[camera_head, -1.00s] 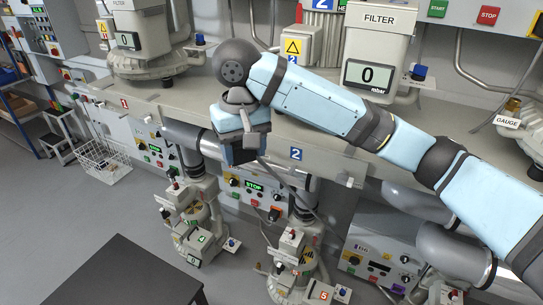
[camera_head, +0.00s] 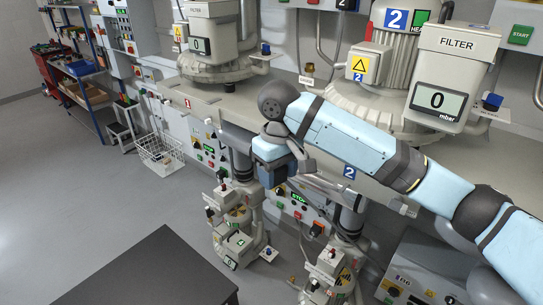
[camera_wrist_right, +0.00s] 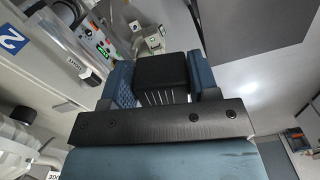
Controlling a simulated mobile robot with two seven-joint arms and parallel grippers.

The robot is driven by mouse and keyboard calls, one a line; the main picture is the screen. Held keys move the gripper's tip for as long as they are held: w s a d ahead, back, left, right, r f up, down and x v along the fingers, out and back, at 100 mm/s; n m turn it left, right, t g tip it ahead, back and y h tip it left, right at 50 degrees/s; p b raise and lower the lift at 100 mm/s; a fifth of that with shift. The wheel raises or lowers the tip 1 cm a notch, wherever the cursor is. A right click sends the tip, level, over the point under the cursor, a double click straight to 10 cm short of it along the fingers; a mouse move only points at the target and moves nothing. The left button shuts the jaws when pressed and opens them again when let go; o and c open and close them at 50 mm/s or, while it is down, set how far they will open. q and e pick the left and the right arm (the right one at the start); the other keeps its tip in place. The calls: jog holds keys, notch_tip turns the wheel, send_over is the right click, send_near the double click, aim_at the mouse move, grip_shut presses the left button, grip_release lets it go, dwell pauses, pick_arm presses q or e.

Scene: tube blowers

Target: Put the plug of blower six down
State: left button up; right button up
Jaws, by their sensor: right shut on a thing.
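My right gripper (camera_head: 274,172) hangs in front of the long bench, its blue fingers low. In the right wrist view its two blue fingers (camera_wrist_right: 162,62) are shut on a black block (camera_wrist_right: 161,78), taken to be the plug, with pale slots on its near face. In the head view the plug is hidden by the gripper. No label for blower six is readable. A small blower (camera_head: 239,246) stands on the floor below the gripper, and another (camera_head: 328,268) stands to its right. My left gripper is not in view.
A black table top (camera_head: 150,278) is at the front, with free grey floor (camera_head: 95,215) left of it. Big blowers (camera_head: 372,98) with filters stand on the bench. A control panel (camera_head: 297,205) is behind the gripper.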

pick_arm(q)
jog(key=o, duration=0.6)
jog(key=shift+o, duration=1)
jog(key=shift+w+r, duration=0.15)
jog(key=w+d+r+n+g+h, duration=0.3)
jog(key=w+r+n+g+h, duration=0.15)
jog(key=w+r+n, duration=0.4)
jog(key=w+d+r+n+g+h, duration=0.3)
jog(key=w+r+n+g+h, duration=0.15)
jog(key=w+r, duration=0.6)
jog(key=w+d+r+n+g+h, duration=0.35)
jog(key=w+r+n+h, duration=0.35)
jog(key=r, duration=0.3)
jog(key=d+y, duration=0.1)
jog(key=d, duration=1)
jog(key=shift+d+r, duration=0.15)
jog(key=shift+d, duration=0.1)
pick_arm(e)
jog(key=s+d+f+n, duration=0.2)
jog(key=f+n, duration=0.4)
jog(key=n, duration=0.3)
jog(key=shift+s+d+f+n, duration=0.15)
jog(key=shift+d+f+n, duration=0.25)
jog(key=shift+d, duration=0.2)
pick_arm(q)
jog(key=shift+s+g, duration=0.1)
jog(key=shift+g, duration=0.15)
